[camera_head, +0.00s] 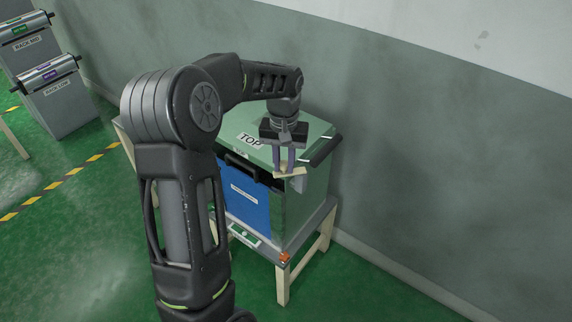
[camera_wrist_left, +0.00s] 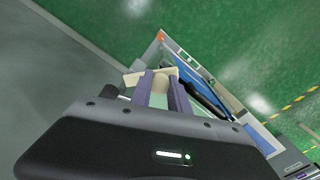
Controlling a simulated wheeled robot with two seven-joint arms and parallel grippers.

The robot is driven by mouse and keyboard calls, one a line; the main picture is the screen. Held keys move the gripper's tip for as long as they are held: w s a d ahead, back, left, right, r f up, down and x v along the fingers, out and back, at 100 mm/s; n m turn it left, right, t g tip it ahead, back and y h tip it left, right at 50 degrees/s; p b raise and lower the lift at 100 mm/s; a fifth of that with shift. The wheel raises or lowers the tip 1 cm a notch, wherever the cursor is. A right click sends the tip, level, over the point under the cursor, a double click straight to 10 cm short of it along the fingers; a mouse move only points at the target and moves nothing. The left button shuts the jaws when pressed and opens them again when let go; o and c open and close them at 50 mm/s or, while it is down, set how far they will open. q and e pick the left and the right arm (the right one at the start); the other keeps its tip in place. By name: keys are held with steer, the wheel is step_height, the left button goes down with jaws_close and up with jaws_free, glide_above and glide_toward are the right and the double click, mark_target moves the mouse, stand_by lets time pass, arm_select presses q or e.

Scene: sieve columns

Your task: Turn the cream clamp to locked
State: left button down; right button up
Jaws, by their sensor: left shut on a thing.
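The cream clamp (camera_head: 291,173) sits at the front right upper corner of the green box (camera_head: 309,199). My left gripper (camera_head: 284,168) reaches down from above, its two fingers shut on the clamp. In the left wrist view the cream clamp (camera_wrist_left: 134,80) shows at and beyond the tips of the left gripper (camera_wrist_left: 160,76). The fingers hide part of the clamp. No lock mark on it can be read. My right gripper is in neither view.
The box stands on a cream-legged table (camera_head: 324,236) beside the grey wall. Its front has a blue panel (camera_head: 247,198) and a black handle (camera_head: 241,165). A small orange thing (camera_head: 284,258) is at the table's front corner. Grey labelled units (camera_head: 58,103) stand at far left.

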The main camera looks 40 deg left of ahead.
arm_select(q)
steer(key=m, duration=0.1)
steer(key=w+m, duration=0.1)
steer(key=m, duration=0.1)
steer(key=a+m, duration=0.1)
steer(key=shift+w+a+m+p, duration=0.1)
steer(key=shift+w+m+p, duration=0.2)
steer(key=shift+p, duration=0.1)
steer(key=shift+w+a+m+p, duration=0.15)
steer(key=shift+w+m, duration=0.2)
steer(key=shift+m, duration=0.5)
steer(key=shift+w+m+p, duration=0.1)
steer(key=shift+w+m, duration=0.2)
steer(key=shift+m, duration=0.6)
steer(key=shift+w+a+m+p, duration=0.15)
steer(key=shift+w+m, duration=0.2)
steer(key=shift+m, duration=0.5)
steer(key=c, duration=1.2)
jaws_free()
steer(key=shift+c, duration=0.2)
steer(key=shift+r, duration=0.1)
step_height(320, 180, up, 8)
steer(key=shift+b, duration=0.35)
steer(key=shift+f, duration=0.25)
